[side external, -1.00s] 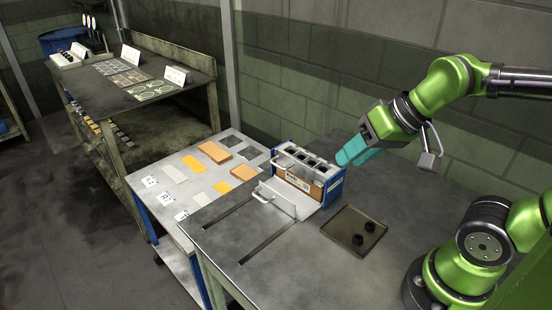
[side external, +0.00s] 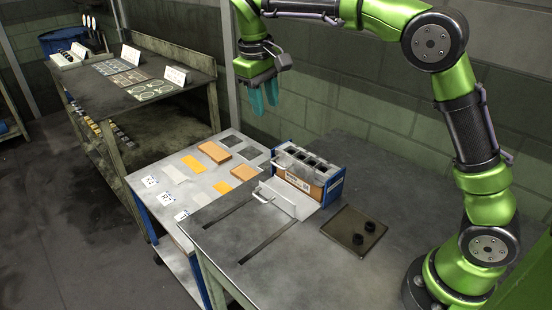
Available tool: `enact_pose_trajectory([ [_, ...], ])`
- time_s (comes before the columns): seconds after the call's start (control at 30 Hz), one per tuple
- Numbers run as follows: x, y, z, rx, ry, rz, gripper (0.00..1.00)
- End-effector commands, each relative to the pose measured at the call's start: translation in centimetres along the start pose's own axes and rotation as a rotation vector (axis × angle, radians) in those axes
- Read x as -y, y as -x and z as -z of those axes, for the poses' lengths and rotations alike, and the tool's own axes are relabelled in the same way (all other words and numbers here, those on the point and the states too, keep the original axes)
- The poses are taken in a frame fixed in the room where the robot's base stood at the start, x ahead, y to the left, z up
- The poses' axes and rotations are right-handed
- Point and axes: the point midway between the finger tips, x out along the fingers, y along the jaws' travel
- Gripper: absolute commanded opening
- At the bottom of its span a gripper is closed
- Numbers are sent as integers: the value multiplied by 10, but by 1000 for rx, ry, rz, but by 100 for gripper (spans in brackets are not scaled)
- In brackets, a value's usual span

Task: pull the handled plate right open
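The handled plate (side external: 284,203) is a grey metal plate on the workbench, standing in front of the former box (side external: 309,177). Its wire handle (side external: 262,193) sticks out at the plate's left end. The box is blue-ended with an orange-brown front panel and several dark square openings on top. My gripper (side external: 264,98) has teal fingers pointing down. It is in the air above and behind the plate and handle, clear of both. The fingers show a gap between them and hold nothing that I can see.
Two slots (side external: 268,242) run along the bench top left of the plate, with bare surface between them. A shallow dark tray (side external: 345,243) with two black round parts lies at right. A cart (side external: 160,181) with coloured sheets stands at left. The wall is behind.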

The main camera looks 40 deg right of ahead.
Motion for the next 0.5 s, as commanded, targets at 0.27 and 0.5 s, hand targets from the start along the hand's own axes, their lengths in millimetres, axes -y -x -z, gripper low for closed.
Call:
enact_pose_trajectory([
  [0.27,1,-35,-4,18,9,4,35],
  [0.5,1,-88,-5,17,9,5,35],
])
